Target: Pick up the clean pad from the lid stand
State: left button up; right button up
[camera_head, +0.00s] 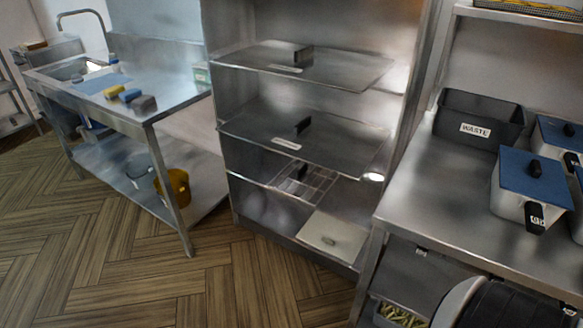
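The lid stand appears to be the tall steel unit (225,165) in the middle, with flat lid-like sheets on several levels. Lower down are a wire rack (305,183) and a pale flat panel (322,235). No pad is clearly identifiable on the stand. Neither of my grippers is in view.
A steel sink table (175,100) at left holds yellow, blue and grey pad-like blocks (130,95). A yellow bucket (173,187) is on its lower shelf. The right counter (425,190) holds a WASTE bin (478,118) and blue-lidded containers (533,180). Wooden floor (110,255) is clear at front left.

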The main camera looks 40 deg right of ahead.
aim_at(344, 240)
jog(key=i+z, duration=0.2)
jog(key=i, duration=0.35)
jog(key=i+j+z, duration=0.15)
jog(key=i, duration=0.35)
jog(key=i+j+z, duration=0.2)
jog(key=i, duration=0.35)
